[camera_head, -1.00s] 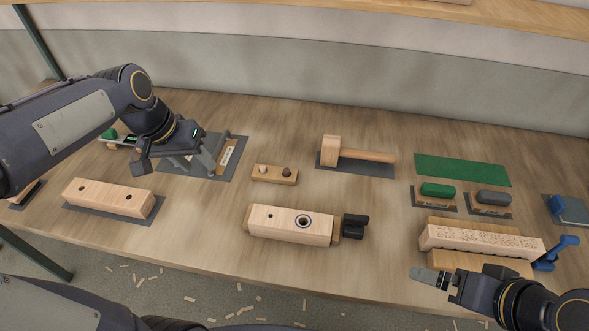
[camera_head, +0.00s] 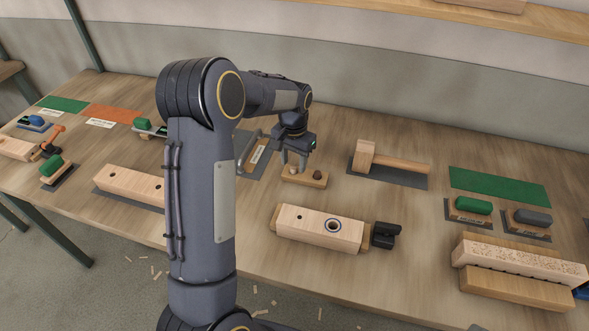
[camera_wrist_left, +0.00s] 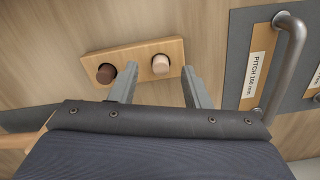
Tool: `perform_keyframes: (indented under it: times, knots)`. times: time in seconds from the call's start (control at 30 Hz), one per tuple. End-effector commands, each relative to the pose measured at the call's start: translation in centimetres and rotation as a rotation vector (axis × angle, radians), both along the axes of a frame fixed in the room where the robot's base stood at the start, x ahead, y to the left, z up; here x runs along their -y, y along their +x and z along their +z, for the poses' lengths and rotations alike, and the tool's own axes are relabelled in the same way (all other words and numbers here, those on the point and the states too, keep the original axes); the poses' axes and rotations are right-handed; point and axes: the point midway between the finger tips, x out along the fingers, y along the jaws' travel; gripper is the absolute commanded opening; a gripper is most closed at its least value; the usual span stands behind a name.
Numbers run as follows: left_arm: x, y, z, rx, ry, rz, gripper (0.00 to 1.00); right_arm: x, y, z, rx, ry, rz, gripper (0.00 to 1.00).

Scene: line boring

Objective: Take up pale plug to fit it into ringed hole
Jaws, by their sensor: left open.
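The pale plug (camera_wrist_left: 161,64) stands upright in a small wooden holder (camera_wrist_left: 135,54), with a dark plug (camera_wrist_left: 106,73) beside it. In the head view the holder (camera_head: 316,182) and dark plug (camera_head: 318,174) show, while the pale plug is mostly hidden by my gripper. My left gripper (camera_head: 293,167) is open over the pale plug's end of the holder. In the left wrist view its fingers (camera_wrist_left: 158,88) are apart, with the pale plug lying beyond and between them. The ringed hole (camera_head: 333,226) is in the top of a wooden block (camera_head: 302,226) nearer the front. My right gripper is out of view.
A black clamp (camera_head: 385,235) sits at the block's right end. A mallet (camera_head: 390,161) lies to the right of the holder. A metal handle (camera_wrist_left: 290,60) on a grey mat is close to the left gripper. Bare table lies between holder and block.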

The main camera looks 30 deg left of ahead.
Motion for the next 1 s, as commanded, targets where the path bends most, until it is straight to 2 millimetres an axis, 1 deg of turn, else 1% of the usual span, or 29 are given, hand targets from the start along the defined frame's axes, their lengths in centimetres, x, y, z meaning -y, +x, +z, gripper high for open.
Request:
perform_keyframes:
  times: [0.03,0.13,0.37,0.4,0.7,0.73,1.0]
  knots:
    - [0.0,0.0,-0.7,-0.004,0.0,0.001,0.43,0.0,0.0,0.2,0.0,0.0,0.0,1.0]
    - [-0.1,0.1,-1.6,-0.001,0.0,0.001,0.43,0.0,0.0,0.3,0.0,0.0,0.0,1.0]
    - [0.0,0.1,-1.8,0.001,0.0,0.001,0.43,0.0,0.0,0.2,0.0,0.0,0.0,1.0]
    - [0.0,0.1,-1.8,0.001,0.0,0.001,0.42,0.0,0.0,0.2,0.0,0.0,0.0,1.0]
    - [0.0,0.1,-1.8,0.001,0.0,0.001,0.03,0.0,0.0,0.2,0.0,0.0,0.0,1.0]
    - [0.0,0.1,-1.8,0.001,0.0,0.001,0.0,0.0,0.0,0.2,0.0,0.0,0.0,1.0]
    - [0.0,0.1,-1.8,0.002,0.0,0.001,0.0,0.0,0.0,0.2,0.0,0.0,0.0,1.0]
